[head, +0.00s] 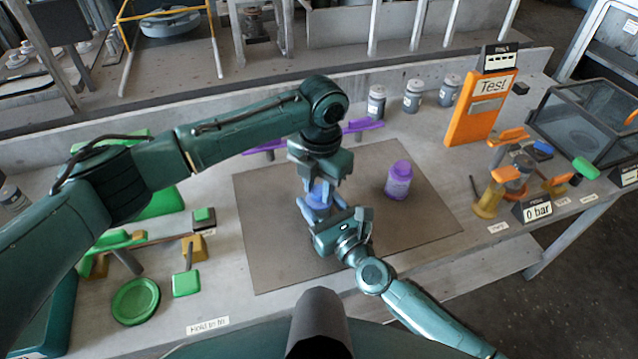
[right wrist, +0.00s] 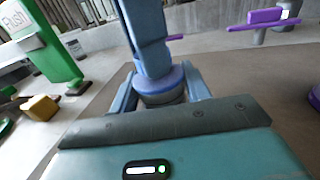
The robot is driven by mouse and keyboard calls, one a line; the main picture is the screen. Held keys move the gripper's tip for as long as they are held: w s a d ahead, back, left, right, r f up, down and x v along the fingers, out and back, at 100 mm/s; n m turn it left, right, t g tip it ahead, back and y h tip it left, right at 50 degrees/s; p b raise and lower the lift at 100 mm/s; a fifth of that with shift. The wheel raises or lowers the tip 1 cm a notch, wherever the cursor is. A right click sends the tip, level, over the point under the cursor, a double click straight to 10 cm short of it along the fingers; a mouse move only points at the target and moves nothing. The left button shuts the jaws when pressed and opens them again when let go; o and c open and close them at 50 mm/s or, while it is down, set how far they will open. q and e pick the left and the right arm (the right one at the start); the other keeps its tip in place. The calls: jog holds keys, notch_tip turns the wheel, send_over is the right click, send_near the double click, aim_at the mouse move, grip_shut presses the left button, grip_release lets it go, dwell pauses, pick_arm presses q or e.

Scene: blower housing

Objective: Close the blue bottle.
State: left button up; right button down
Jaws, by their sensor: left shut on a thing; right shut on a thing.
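The blue bottle (head: 318,196) stands on the brown mat (head: 270,240), mostly hidden between my two grippers. My left gripper (head: 319,180) comes down from above and is shut on the bottle's blue top, which looks like its cap. My right gripper (head: 318,212) reaches in from the front and is shut around the bottle below that. In the right wrist view the blue top (right wrist: 160,82) sits over a greyish part (right wrist: 160,98) between my right fingers. Whether the cap is fully seated cannot be told.
A purple bottle (head: 398,180) stands on the mat just to the right. Several grey-lidded jars (head: 413,96) and an orange Test panel (head: 480,108) stand at the back. Green parts (head: 135,301) lie at left.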

pick_arm(q)
jog(key=shift+m, duration=0.8)
jog(key=o, duration=0.9)
jog(key=shift+o, duration=0.2)
jog(key=shift+r, duration=2.3)
jog(key=shift+n, duration=0.3)
jog(key=shift+c, duration=0.3)
